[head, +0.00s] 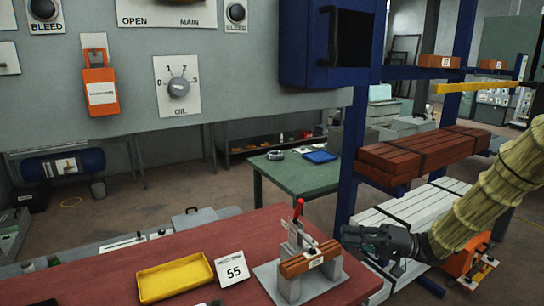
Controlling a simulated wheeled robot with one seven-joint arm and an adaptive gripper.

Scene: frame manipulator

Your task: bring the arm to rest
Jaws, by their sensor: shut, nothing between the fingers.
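My gripper (362,238) is shut and empty in the head view, at the end of my arm, which comes in from the right edge. It shows beside the right end of the red bench top (120,272). A clamp fixture (297,245) with a red handle stands on the bench to its left, with a brown block (310,260) in it. A gap shows between the gripper and the block in the picture. The fingertips are dark and small here.
A yellow tray (173,278) and a card marked 55 (231,267) lie on the bench. A grey panel (230,100) and blue cabinet (325,45) stand behind it. A blue rack post (352,150) rises near the gripper. Brown timber (425,155) and white slabs (390,210) are stacked at right.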

